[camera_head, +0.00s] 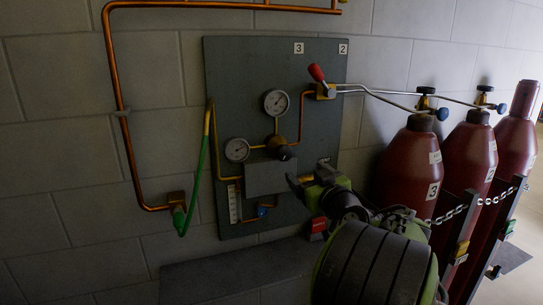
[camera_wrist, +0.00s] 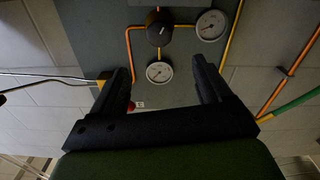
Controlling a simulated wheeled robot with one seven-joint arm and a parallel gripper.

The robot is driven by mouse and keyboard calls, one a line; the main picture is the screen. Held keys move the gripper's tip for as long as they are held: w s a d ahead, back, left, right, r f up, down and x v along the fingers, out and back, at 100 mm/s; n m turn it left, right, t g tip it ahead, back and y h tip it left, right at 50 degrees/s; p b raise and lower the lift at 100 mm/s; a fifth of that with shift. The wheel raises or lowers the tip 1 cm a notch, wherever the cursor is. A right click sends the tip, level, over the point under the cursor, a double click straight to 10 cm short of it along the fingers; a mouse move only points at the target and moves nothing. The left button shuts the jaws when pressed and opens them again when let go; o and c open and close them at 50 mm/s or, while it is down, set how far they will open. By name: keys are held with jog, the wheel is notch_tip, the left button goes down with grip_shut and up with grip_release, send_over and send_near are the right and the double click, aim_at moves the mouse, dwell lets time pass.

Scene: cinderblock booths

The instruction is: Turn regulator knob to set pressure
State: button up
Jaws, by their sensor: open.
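The dark round regulator knob (camera_head: 284,153) sits on a brass body on a grey wall panel (camera_head: 230,75). In the wrist view the knob (camera_wrist: 159,34) lies beyond my open fingers, a little above the gap between their tips. One round white gauge (camera_head: 276,102) is above the knob and another gauge (camera_head: 237,149) is to its left. Both gauges also show in the wrist view, one between the fingers (camera_wrist: 159,72) and one at upper right (camera_wrist: 211,25). My gripper (camera_head: 303,180) is open and empty, just below and right of the knob, apart from it.
A grey box (camera_head: 268,178) is on the panel below the knob. A red-handled lever (camera_head: 317,74) sticks out at upper right. Dark red cylinders (camera_head: 410,165) with chains stand at right. Copper pipe (camera_head: 122,105) and a green hose (camera_head: 199,170) are at left.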

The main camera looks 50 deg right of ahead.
aim_at(286, 154)
jog(key=p+x, duration=0.4)
jog(key=x, duration=1.1)
jog(key=shift+s, duration=0.1)
jog(key=c, duration=1)
jog(key=shift+f+m+b, duration=0.15)
jog(key=shift+m+b, duration=0.7)
jog(key=shift+m, duration=0.95)
jog(key=o, duration=1)
jog(key=b+v, duration=0.4)
jog(key=v, duration=1.1)
jog(key=shift+s+a, duration=0.15)
jog(key=shift+s, duration=0.15)
